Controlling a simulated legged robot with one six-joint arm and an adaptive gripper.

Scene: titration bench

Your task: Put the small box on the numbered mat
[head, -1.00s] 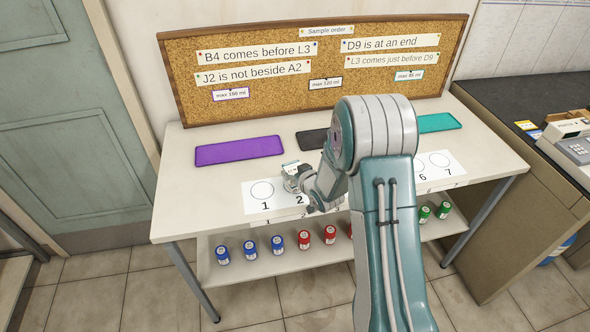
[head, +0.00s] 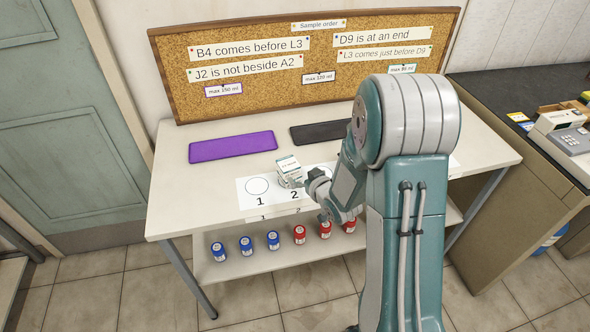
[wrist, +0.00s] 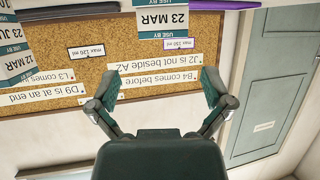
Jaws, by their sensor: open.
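The small white box (head: 288,168) with a teal-marked label stands on the numbered mat (head: 275,202), at spot 2. In the wrist view its label (wrist: 161,20) reads 23 MAR, at the top centre beyond my fingers. My gripper (head: 312,180) is just right of the box in the head view and looks apart from it. Its two fingers (wrist: 160,88) are spread, with nothing between them. Spot 1 is bare. My arm hides much of the mat's right part.
A purple mat (head: 233,147) and a dark mat (head: 320,132) lie behind. A corkboard (head: 310,70) with notes stands at the back. Other date labels (wrist: 12,50) show at the wrist view's left. Several blue and red jars (head: 273,240) stand on the lower shelf.

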